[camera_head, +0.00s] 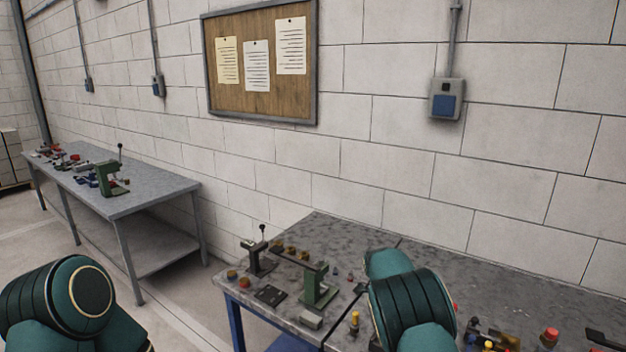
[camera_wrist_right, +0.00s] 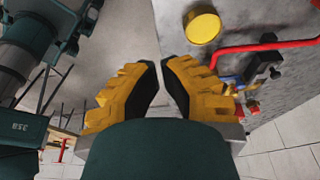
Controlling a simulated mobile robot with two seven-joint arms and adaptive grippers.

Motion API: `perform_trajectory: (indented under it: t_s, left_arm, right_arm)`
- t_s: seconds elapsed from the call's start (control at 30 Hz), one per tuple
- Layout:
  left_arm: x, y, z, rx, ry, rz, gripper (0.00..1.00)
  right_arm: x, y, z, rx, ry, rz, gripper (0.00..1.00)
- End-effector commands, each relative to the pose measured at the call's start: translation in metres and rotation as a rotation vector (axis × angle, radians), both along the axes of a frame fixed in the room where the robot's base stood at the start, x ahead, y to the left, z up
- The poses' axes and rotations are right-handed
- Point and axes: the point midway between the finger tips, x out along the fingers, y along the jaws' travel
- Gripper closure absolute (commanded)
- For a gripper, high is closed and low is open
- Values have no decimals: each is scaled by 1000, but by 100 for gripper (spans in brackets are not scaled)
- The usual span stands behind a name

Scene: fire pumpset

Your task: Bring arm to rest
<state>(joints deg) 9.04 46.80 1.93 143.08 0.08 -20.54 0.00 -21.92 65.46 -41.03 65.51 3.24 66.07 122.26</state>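My right gripper (camera_wrist_right: 159,64) shows in the right wrist view, with yellow fingers and black pads. The fingertips are close together with a narrow gap between them, and nothing is held there. In the head view, a green and black link of my right arm (camera_head: 410,305) is in front of the near workbench, and its gripper is not visible. A link of my left arm (camera_head: 70,300) is at the lower left; my left gripper is in neither view.
The near grey workbench (camera_head: 340,235) holds a green press (camera_head: 318,287), a dark press (camera_head: 258,256) and small parts. Another bench (camera_head: 150,190) stands further left along the wall. In the right wrist view, a yellow round part (camera_wrist_right: 202,26) and a red bar (camera_wrist_right: 265,45) are near the fingers.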

Motion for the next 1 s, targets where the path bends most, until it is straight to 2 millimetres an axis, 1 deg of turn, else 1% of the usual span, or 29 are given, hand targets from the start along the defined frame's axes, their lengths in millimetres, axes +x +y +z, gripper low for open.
perform_trajectory:
  t_s: [0.03, 0.17, 0.2, 0.27, 0.3, 0.37, 0.4, 0.47, 0.5, 0.57, 0.6, 0.67, 0.7, 0.8, 0.9, 1.0]
  left_arm:
    - [0, 0, -7, 0, 1, 0, 33]
    - [-1, -1, -17, 1, 3, -2, 33]
    - [-1, -1, -20, 2, 3, -2, 33]
    - [0, -1, -25, 2, 3, -2, 33]
    - [-1, -1, -29, 3, 3, -2, 33]
    - [-1, -2, -35, 4, 4, -3, 33]
    - [-1, -2, -39, 4, 5, -3, 33]
    - [-2, -2, -47, 4, 7, -4, 33]
    - [-2, -2, -51, 5, 7, -4, 33]
    - [-2, -2, -59, 6, 9, -4, 33]
    - [-3, -3, -63, 6, 9, -4, 33]
    - [-3, -3, -71, 7, 10, -4, 33]
    - [-3, -3, -75, 8, 11, -5, 33]
    - [-4, -4, -87, 8, 13, -5, 33]
    - [-4, -4, -96, 10, 15, -7, 33]
    - [-5, -4, -103, 11, 16, -7, 33]
  right_arm:
    - [-10, -7, -24, 34, 23, 50, 100]
    - [-30, -12, -67, 118, 41, 210, 100]
    - [-37, -13, -81, 144, 46, 262, 100]
    - [-49, -13, -101, 184, 49, 348, 100]
    - [-58, -13, -116, 214, 49, 410, 100]
    - [-74, -10, -138, 258, 48, 513, 100]
    - [-86, -7, -152, 289, 43, 590, 100]
    - [-106, -1, -174, 335, 30, 715, 100]
    - [-120, 5, -187, 363, 18, 803, 100]
    - [-141, 14, -204, 400, -6, 937, 100]
    - [-155, 21, -213, 419, -25, 1026, 100]
    - [-176, 33, -225, 443, -56, 1163, 100]
    - [-190, 41, -230, 454, -81, 1254, 100]
    - [-225, 61, -239, 463, -144, 1480, 100]
    - [-255, 78, -239, 445, -208, 1682, 100]
    - [-278, 91, -236, 414, -258, 1842, 100]
